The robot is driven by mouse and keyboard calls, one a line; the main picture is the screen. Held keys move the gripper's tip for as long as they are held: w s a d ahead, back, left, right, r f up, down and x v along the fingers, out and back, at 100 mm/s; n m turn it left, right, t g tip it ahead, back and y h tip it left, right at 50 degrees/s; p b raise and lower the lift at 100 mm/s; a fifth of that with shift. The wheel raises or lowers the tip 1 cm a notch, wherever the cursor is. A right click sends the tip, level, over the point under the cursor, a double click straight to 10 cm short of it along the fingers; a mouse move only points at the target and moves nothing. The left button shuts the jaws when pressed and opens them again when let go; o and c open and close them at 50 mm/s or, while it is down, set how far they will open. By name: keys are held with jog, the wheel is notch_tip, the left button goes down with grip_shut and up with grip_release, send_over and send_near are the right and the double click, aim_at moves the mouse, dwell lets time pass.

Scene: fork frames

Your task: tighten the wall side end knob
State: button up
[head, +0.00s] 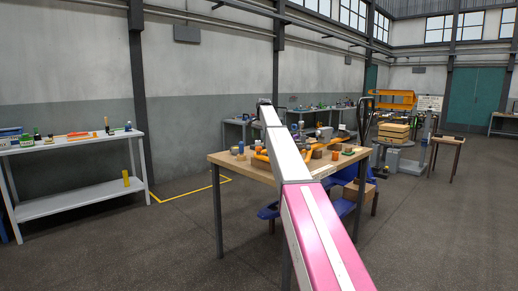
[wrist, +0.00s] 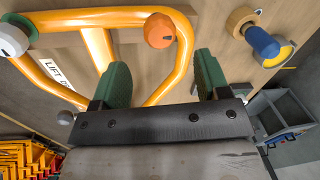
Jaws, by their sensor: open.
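An orange tubular fork frame (wrist: 98,42) lies on a wooden tabletop (wrist: 222,30) in the wrist view. An orange round knob (wrist: 159,31) sits at its bend, ahead of my gripper. A pale grey knob with a green base (wrist: 14,40) is at the far left, by the tube. I cannot tell which knob is the wall side end one. My gripper (wrist: 162,78) is open and empty, its green fingers spread over the frame and short of the orange knob. In the head view the frame (head: 262,153) is partly hidden by my arm, and my gripper cannot be made out.
A blue and yellow item (wrist: 266,46) and a wooden round piece (wrist: 240,18) lie at right in the wrist view. A grey bin (wrist: 285,115) is lower right.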

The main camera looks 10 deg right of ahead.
aim_at(259, 150)
jog(key=f, duration=0.6)
jog(key=shift+w+a+f, duration=0.25)
jog(key=shift+a, duration=0.05)
jog(key=c, duration=0.9)
